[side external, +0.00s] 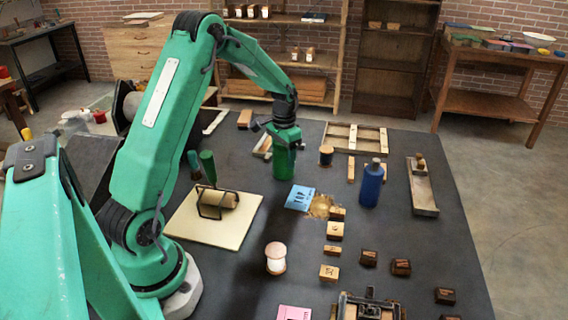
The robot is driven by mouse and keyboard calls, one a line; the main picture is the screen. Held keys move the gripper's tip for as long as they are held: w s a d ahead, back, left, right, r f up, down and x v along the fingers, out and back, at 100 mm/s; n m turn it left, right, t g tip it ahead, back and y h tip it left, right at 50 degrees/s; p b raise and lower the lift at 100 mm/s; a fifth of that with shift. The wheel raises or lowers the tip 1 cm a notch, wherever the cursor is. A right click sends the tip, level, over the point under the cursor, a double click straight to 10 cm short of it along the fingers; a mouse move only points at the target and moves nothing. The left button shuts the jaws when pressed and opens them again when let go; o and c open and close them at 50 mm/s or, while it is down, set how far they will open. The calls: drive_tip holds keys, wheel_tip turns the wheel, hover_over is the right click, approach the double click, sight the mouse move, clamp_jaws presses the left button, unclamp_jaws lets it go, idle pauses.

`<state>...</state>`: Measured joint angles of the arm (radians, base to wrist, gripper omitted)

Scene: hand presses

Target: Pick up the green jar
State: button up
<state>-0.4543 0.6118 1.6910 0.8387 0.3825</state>
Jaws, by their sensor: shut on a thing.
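The green jar (284,164) stands upright on the dark table, left of the blue bottle and behind the blue card. My gripper (284,142) is directly above it, pointing down, and is shut on the jar's upper part. The fingers are small in this view and partly merge with the jar's top. I cannot tell whether the jar's base touches the table.
A blue bottle (371,184) stands to the right, near a dark spool (326,155). A blue card (299,197) lies in front. A roller (217,202) rests on a pale board (190,225) to the left.

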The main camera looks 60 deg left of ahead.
drive_tip(key=c, duration=0.3)
drive_tip(key=shift+r, duration=0.1)
drive_tip(key=shift+r, duration=0.7)
wheel_tip(320, 180, up, 3)
drive_tip(key=shift+w+f, duration=0.1)
drive_tip(key=d+r, duration=0.2)
drive_tip(key=d, duration=0.2)
drive_tip(key=d+r, duration=0.2)
drive_tip(key=d, duration=0.1)
drive_tip(key=s+d+r, duration=0.1)
drive_tip(key=d+r, duration=0.1)
drive_tip(key=d, duration=0.2)
drive_tip(key=shift+d+r, duration=0.35)
drive_tip(key=shift+r, duration=0.05)
drive_tip(key=shift+a, duration=0.15)
